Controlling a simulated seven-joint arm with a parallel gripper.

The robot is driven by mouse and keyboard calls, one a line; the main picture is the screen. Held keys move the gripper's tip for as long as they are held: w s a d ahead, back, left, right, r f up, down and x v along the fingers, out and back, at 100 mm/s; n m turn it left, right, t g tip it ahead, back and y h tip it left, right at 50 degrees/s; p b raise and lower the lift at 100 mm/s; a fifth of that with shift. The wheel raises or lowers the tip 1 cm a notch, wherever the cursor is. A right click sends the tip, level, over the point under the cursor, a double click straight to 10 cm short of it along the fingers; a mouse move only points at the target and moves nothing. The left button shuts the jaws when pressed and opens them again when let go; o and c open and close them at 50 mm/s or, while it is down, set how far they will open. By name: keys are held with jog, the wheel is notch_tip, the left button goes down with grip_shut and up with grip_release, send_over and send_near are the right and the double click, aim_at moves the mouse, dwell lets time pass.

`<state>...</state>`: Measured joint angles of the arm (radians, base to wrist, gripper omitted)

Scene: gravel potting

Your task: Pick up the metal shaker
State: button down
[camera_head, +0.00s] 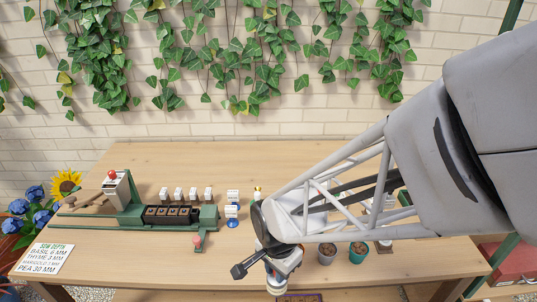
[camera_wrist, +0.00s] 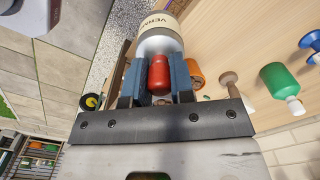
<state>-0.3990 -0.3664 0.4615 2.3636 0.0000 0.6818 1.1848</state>
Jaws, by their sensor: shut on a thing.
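In the wrist view my gripper (camera_wrist: 157,80) has its two blue-grey fingers closed on either side of a red cylindrical grip (camera_wrist: 159,74). Just beyond the grip is a grey metal shaker (camera_wrist: 158,43) with a cream label that starts "VERM". The grip appears to belong to it.
Two small pots, one grey (camera_head: 327,252) and one teal (camera_head: 358,252), stand right of my wrist. A green-based seeding device (camera_head: 130,216) and a sowing-depth sign (camera_head: 45,259) are at the left. The wrist view shows an orange pot (camera_wrist: 196,73) and a green bottle (camera_wrist: 279,80) nearby.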

jog(key=shift+s+d, duration=0.1)
jog(key=shift+s, duration=0.15)
dwell(0.4)
jog(key=c, duration=1.6)
grip_release()
jog(key=shift+c, duration=0.8)
jog(key=shift+w+a+r, duration=0.2)
jog(key=shift+w+a, duration=0.25)
jog(key=shift+w, duration=0.1)
jog(key=w+a+r+n, duration=0.1)
jog(key=w+a+r, duration=0.2)
jog(key=w+a, duration=0.55)
jog(key=w+a+r+n, duration=0.2)
jog(key=w+a, duration=0.5)
jog(key=a, duration=0.2)
jog(key=w+a+r+n, duration=0.1)
jog(key=w+a, duration=0.4)
jog(key=a, duration=0.6)
jog(key=w+a+r+n, duration=0.1)
jog(key=w+a, duration=0.4)
jog(key=a, duration=0.6)
jog(key=shift+a+r+n, duration=0.25)
jog(key=shift+a+n, duration=0.15)
jog(key=shift+n, duration=0.1)
